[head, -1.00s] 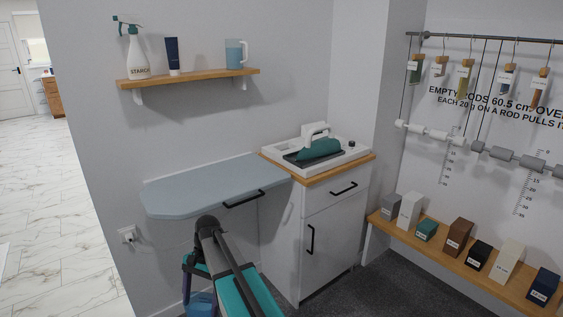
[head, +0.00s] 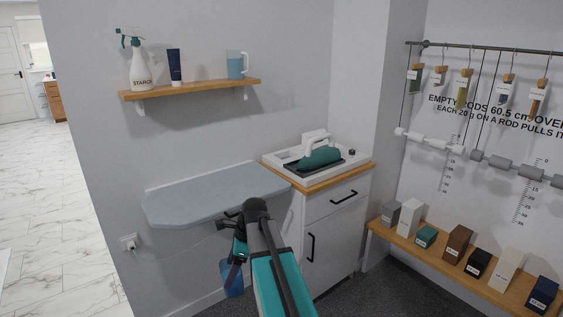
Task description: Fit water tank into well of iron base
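The white iron base (head: 349,168) sits on the wood-topped cabinet, with a teal iron (head: 320,157) resting on it. I cannot make out the well in the base from here. A translucent blue container (head: 233,283), which looks like the water tank, hangs at my gripper (head: 236,262) below the front edge of the ironing board. My gripper appears shut on it, but the fingers are small and partly hidden by my arm. The gripper and container are lower than the base, to its left and apart from it.
The grey-blue ironing board (head: 205,196) juts from the wall left of the cabinet (head: 335,235). A shelf (head: 190,89) holds a starch bottle (head: 142,66), a dark tube (head: 174,67) and a blue-filled jug (head: 236,66). Boxes stand on a low bench (head: 450,268) at right.

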